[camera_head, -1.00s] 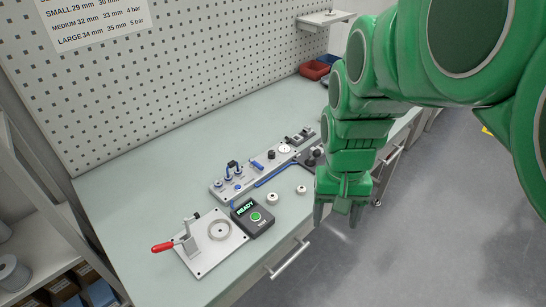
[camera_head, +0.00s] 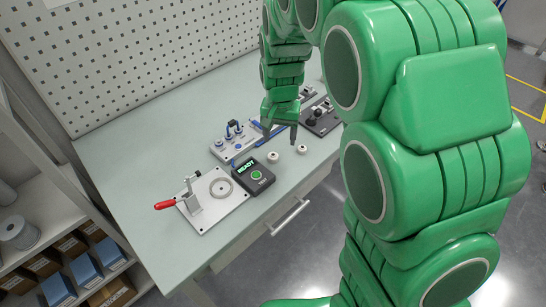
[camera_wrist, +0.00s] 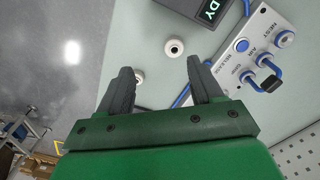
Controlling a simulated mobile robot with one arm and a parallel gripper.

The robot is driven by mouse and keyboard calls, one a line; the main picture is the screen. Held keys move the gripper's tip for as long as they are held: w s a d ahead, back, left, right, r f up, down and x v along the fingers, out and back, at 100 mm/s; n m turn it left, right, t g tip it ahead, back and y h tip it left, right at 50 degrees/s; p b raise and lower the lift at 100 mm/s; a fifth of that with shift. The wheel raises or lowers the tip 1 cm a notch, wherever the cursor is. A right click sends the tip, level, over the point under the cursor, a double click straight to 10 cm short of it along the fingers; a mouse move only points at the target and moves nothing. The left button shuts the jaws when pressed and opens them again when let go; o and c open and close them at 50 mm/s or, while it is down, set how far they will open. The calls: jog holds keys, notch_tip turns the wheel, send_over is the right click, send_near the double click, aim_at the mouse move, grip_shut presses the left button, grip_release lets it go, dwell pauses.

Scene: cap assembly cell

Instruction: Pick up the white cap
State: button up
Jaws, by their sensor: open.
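Two small white round pieces with dark centre holes stand on the bench, and I cannot tell which is the white cap. The larger white piece (camera_head: 273,157) is beside the READY box and shows whole in the wrist view (camera_wrist: 174,46). The smaller white piece (camera_head: 302,149) is to its right; in the wrist view (camera_wrist: 138,77) the left finger partly hides it. My gripper (camera_head: 280,138) is open and empty, pointing down above the bench just behind the two pieces. In the wrist view its fingertips (camera_wrist: 159,66) are spread apart.
A black READY box (camera_head: 256,177) and a plate with a red-handled clamp (camera_head: 211,200) lie to the left. A grey panel with blue fittings (camera_head: 233,141) and a dark fixture (camera_head: 321,117) are behind. The bench front edge and drawer handle (camera_head: 289,217) are close.

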aim_at(273, 154)
jog(key=shift+w+a+f, duration=0.7)
jog(key=shift+w+f, duration=0.05)
jog(key=shift+f, duration=0.1)
jog(key=shift+w+a+f, duration=0.1)
jog(key=shift+w+f, duration=0.05)
jog(key=shift+f, duration=1.8)
jog(key=shift+w+a+f, duration=0.1)
jog(key=shift+f, duration=1.8)
jog(key=c, duration=0.8)
